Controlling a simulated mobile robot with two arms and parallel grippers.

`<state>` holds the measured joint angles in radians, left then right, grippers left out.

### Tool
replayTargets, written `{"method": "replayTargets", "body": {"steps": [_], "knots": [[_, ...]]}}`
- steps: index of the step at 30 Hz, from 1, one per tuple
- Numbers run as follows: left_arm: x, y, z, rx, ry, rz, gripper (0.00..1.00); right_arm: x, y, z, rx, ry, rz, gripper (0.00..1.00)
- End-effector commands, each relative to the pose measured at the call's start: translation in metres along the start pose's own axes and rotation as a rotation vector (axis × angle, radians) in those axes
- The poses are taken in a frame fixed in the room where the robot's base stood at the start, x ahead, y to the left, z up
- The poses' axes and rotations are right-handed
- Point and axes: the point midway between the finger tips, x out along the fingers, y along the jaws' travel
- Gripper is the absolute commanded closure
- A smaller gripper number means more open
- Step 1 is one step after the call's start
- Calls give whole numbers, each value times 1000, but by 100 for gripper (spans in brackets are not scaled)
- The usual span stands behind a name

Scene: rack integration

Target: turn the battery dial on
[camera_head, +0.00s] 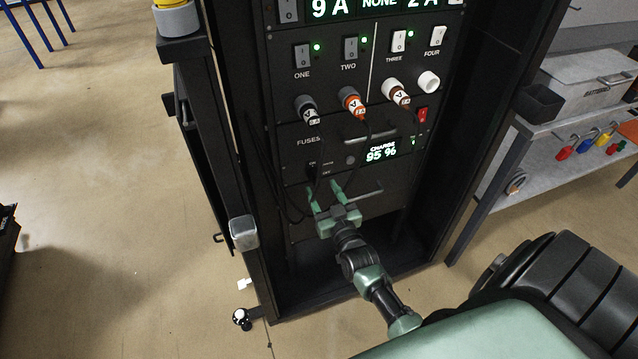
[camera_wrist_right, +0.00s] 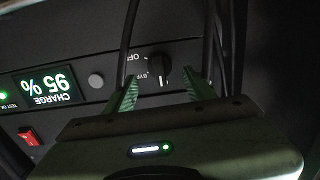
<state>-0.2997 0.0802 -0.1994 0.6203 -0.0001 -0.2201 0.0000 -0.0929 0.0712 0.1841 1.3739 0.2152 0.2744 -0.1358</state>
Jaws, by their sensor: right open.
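The battery dial (camera_wrist_right: 161,69) is a small black knob with a white mark, on the dark front panel. It shows in the right wrist view, which sees the panel upside down. The lettering OFF and part of another label, BYP, show beside it. My right gripper (camera_wrist_right: 160,88) is open, its two green fingers on either side of the dial, apart from it as far as I can tell. In the head view the right gripper (camera_head: 325,190) is at the panel, just below the dial's small lettering. My left gripper is not in view.
A lit display (camera_head: 381,150) reads CHARGE 95 %, with a red switch (camera_head: 422,115) above right. Dark cables hang from plugs (camera_head: 352,102) past the dial, close to my fingers. A handle (camera_head: 362,192) sticks out right of the gripper. A side table (camera_head: 530,165) stands right.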

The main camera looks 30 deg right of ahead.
Motion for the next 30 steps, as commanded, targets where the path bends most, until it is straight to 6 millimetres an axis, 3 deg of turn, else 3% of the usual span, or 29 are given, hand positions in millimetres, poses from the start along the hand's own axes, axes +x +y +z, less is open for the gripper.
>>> {"method": "replayTargets", "body": {"steps": [3, 9, 26, 30], "knots": [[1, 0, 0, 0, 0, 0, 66, -21, 0, 1, 0, -2, 0, 45], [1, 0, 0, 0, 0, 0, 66, -38, 0, 1, 0, -1, 0, 45], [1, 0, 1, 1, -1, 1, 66, -40, 0, 1, -1, -2, -1, 45], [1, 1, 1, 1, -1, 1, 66, -46, -8, 26, -5, -62, -19, 45]]}}
